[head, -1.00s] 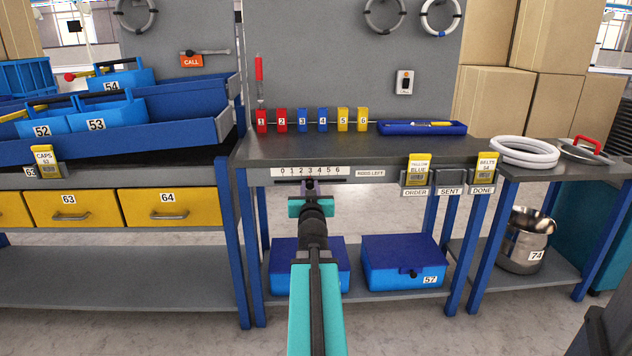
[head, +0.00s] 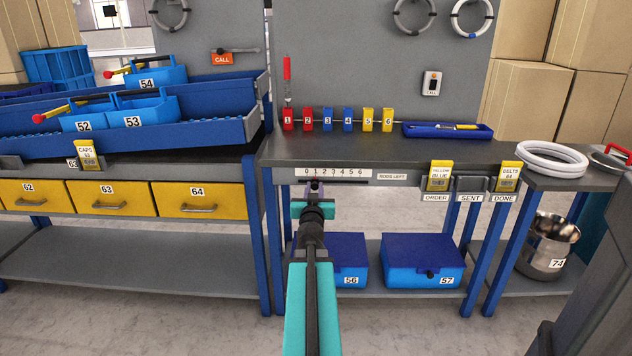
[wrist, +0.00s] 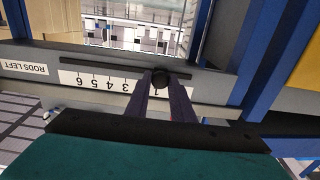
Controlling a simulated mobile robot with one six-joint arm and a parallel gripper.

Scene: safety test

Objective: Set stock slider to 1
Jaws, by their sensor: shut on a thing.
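The stock slider is a dark round knob (wrist: 161,77) on a dark slot under a white scale strip (head: 337,172) marked 0 to 6, on the front edge of the workbench. In the wrist view the scale (wrist: 100,83) appears upside down, and the knob sits by the 1. My gripper (wrist: 160,85) is shut on the knob, one finger on each side. In the head view my gripper (head: 315,185) is below the 1, and it hides the knob there. In the wrist view the 0 is hidden behind a finger.
A "RODS LEFT" label (head: 392,177) is right of the scale. Order, sent and done holders (head: 470,186) hang farther right, with yellow cards in order and done. A blue table leg (head: 275,240) stands left of my gripper. Blue boxes (head: 423,262) rest on the lower shelf.

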